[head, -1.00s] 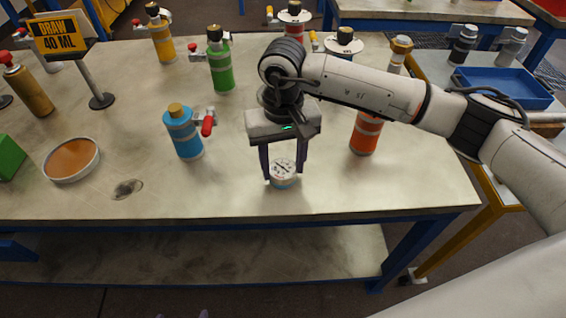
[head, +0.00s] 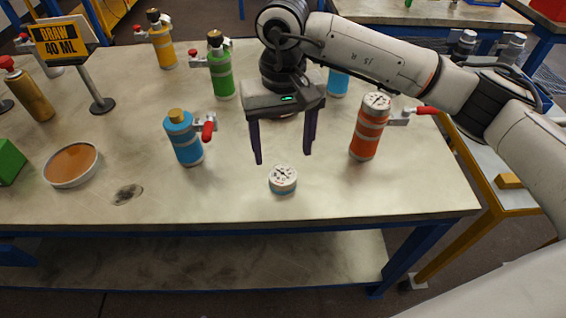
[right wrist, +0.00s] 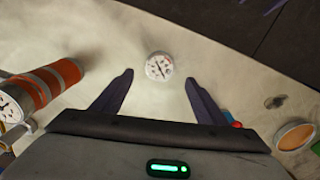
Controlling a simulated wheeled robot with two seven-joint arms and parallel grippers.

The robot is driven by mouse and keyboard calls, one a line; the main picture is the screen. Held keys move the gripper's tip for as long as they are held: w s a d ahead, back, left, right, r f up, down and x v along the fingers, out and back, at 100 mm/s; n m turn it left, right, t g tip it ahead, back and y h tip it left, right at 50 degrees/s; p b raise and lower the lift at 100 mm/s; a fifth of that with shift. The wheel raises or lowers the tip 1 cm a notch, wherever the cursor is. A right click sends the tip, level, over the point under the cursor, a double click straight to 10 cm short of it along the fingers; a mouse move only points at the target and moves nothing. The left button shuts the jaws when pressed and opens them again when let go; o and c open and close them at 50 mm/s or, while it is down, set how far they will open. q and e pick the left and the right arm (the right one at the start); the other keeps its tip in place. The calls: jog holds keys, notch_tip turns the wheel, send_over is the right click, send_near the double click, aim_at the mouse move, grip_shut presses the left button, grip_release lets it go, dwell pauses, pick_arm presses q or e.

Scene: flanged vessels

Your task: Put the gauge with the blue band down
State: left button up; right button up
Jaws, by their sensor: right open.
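The gauge with the blue band (head: 283,181) stands upright on the workbench near its front edge, its white dial facing up. In the right wrist view the gauge (right wrist: 159,66) sits just beyond and between the fingertips, touching neither. My right gripper (head: 284,158) is open and empty, raised above and behind the gauge, fingers pointing down. Its two dark fingers also show in the right wrist view (right wrist: 158,80). My left gripper is not in the head view.
A blue vessel (head: 184,138) with a red-handled valve stands left of the gauge. An orange vessel (head: 368,130) with a gauge on top stands to the right. A dish of orange liquid (head: 71,165) is farther left. The bench's front edge (head: 240,221) is close to the gauge.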

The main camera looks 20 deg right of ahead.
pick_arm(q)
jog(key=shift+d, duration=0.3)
pick_arm(e)
notch_tip(320, 180, up, 5)
jog(key=shift+r, duration=0.2)
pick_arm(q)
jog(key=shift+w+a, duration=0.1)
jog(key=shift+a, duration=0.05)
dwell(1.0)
